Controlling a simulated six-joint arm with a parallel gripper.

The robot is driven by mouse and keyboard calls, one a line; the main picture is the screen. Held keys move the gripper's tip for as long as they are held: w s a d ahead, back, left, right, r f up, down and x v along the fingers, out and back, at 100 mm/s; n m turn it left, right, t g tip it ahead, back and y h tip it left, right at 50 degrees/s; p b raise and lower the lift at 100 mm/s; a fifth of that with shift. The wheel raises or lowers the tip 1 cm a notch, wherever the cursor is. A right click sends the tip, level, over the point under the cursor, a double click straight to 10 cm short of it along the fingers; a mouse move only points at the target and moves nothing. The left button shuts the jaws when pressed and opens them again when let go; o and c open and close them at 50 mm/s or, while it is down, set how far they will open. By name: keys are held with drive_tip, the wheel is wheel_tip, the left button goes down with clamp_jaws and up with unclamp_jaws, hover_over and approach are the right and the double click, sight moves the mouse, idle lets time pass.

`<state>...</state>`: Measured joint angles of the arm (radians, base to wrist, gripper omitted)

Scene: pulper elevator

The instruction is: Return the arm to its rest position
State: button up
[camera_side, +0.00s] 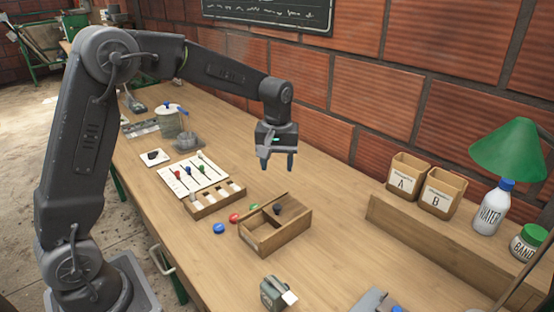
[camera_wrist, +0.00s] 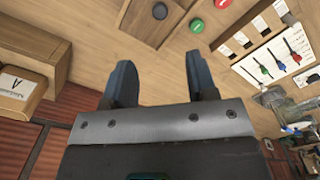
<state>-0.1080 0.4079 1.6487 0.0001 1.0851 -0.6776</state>
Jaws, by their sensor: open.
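My gripper (camera_side: 277,162) hangs in the air above the workbench, behind the small wooden box and near the brick wall. Its two fingers point down and stand apart, with nothing between them. In the wrist view the gripper (camera_wrist: 162,82) also shows two dark separated fingers with bare wood beyond. My arm reaches from its base at the lower left, up over the bench, and bends down at the wrist.
A wooden box (camera_side: 285,238) with a dark knob sits below my gripper. Red, green and blue buttons lie beside it. A white panel with coloured levers (camera_side: 190,172) is left. Boxes A (camera_side: 407,176) and B (camera_side: 441,192), a bottle (camera_side: 492,208) and a green lamp (camera_side: 508,150) stand right.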

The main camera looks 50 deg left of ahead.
drive_tip(key=shift+r, duration=0.4)
drive_tip(key=s+d+r+m+t, duration=0.35)
drive_tip(key=s+r, duration=0.45)
drive_tip(key=s, duration=0.3)
drive_tip(key=s+d+m+t, duration=0.1)
drive_tip(key=s+m, duration=0.4)
drive_tip(key=s, duration=0.9)
drive_tip(key=shift+d+t, duration=0.2)
drive_tip(key=shift+t, duration=0.35)
